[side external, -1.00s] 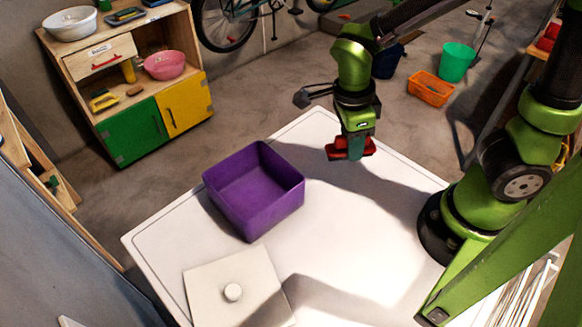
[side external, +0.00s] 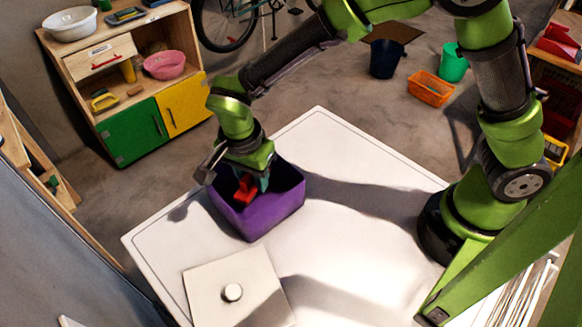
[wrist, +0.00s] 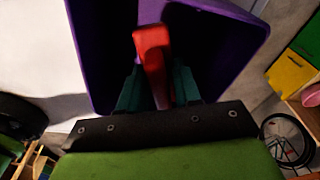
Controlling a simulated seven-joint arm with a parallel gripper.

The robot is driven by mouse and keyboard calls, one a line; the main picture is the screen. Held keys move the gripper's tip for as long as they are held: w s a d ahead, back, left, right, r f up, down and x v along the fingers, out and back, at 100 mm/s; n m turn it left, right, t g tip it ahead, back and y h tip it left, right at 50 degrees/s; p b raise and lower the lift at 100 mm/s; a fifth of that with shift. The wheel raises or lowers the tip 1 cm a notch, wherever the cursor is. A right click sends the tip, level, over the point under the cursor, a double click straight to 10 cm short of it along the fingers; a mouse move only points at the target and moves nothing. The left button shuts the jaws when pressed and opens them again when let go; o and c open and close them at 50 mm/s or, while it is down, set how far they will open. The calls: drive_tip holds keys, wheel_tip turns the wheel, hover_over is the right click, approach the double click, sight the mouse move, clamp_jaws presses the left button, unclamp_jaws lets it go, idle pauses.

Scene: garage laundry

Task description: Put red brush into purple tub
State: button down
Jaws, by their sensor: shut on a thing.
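The purple tub (side external: 272,212) stands open on the white table. It also shows in the wrist view (wrist: 92,60). My gripper (side external: 253,183) is over the tub's opening, pointing down. It is shut on the red brush (side external: 243,190), which appears to be at or inside the tub's rim. In the wrist view the red brush (wrist: 153,48) sticks out between the two dark green fingers of my gripper (wrist: 157,88), with the tub's walls around it. How far the brush is above the tub floor cannot be told.
A pale square lid with a round knob (side external: 232,292) lies on the white table (side external: 350,240) in front of the tub. A wooden cabinet (side external: 115,50) stands behind at the left. An orange basket (side external: 431,88) sits on the floor.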

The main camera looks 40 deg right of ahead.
sight(254, 189)
drive_tip(key=shift+f, duration=1.9)
drive_tip(key=shift+f, duration=0.15)
drive_tip(key=c, duration=0.8)
unclamp_jaws()
